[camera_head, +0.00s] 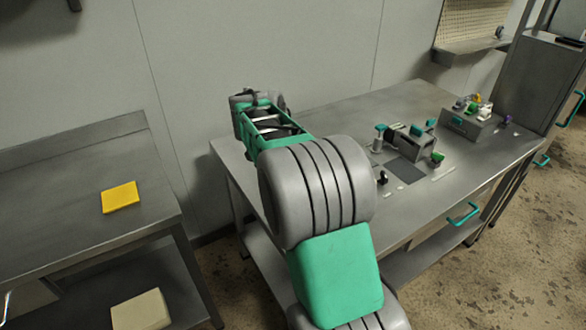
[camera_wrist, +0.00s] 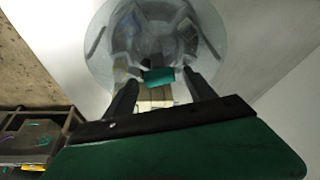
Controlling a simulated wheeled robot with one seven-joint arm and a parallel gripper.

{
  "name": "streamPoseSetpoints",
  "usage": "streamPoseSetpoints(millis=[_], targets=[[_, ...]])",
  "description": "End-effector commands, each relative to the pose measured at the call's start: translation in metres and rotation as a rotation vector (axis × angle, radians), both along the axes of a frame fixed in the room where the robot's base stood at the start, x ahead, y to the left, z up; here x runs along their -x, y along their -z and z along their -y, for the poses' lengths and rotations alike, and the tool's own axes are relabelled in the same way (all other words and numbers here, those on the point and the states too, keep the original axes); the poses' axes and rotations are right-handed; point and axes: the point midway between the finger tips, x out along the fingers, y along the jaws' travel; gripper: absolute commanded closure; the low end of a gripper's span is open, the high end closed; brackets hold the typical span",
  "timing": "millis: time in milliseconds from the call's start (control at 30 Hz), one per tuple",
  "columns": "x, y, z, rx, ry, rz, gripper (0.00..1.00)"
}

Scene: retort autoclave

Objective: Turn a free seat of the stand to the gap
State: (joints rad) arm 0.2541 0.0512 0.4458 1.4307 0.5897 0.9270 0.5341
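I cannot tell how far the block lies beyond the fingertips. The seats and the gap cannot be told clearly.
The steel workbench (camera_head: 390,103) carries a grey device (camera_head: 397,150) with teal and green parts and a grey block with small coloured items (camera_head: 468,125). A side table (camera_head: 80,200) at left holds a yellow pad (camera_head: 120,197). Wall stands close behind.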

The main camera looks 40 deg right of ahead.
Motion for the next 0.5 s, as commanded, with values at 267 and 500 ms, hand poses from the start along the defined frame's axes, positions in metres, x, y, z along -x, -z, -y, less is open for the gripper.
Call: streamPoseSetpoints(millis=[267, 500], targets=[[0.0, -0.006, -0.002, 0.001, -0.001, 0.001, 0.36], [0.004, -0.05, -0.02, 0.0, -0.002, 0.003, 0.36]])
